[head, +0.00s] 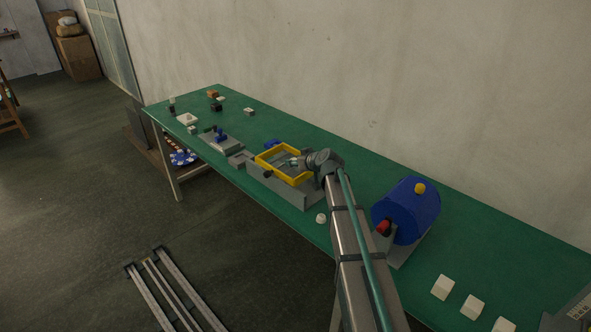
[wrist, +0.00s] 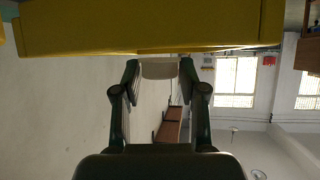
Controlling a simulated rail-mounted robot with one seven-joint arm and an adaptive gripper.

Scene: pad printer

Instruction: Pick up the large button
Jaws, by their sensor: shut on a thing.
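My gripper (wrist: 158,74) has its fingers closed on a pale, off-white piece (wrist: 158,69) in the wrist view. The piece sits between the fingertips just under the yellow frame's edge; I take it for the large button, though only its near face shows. In the head view, my gripper (head: 293,162) reaches level over the yellow frame (head: 296,180) of the grey machine on the green table. The held piece is too small to make out there.
A blue drum (head: 408,208) with a yellow knob stands right of my arm. A small white piece (head: 321,218) lies near the green table's (head: 500,240) front edge. White blocks (head: 443,287) lie at the right, and a smaller grey fixture (head: 220,143) stands further left.

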